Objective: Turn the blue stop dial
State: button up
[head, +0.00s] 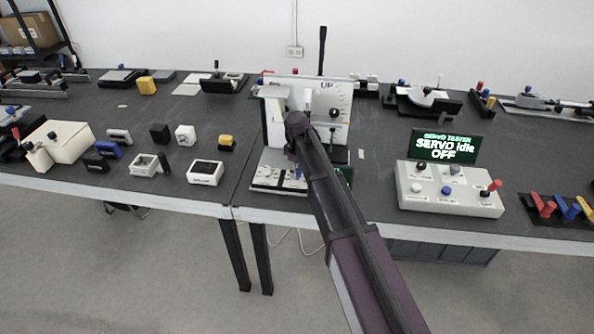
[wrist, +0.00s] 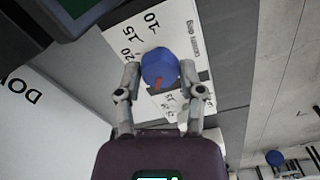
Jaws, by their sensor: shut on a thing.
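The blue stop dial (wrist: 159,66) is a round knob with a red mark on its lower edge in the wrist view. It sits on a white plate (wrist: 190,50) printed with numbers such as 10, 15 and 20. My gripper (wrist: 160,74) has one finger on each side of the dial and is shut on it. In the head view my arm reaches to the white device (head: 335,97) with the "UP" panel, and the arm hides the gripper. Only a small bit of blue shows low on the device there, and I cannot tell the dial's angle from it.
The upright panel stands close beside my arm. To its right is a grey servo tester box (head: 450,192) with knobs and a screen reading "SERVO Idle OFF" (head: 444,147). Small blocks and a white display box (head: 205,173) lie to the left. The table front edge is near.

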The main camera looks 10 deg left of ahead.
jog(key=shift+s+n, duration=0.1)
jog(key=shift+n, duration=0.2)
jog(key=o, duration=1.2)
jog(key=shift+c, duration=0.2)
jog(key=shift+m, duration=0.5)
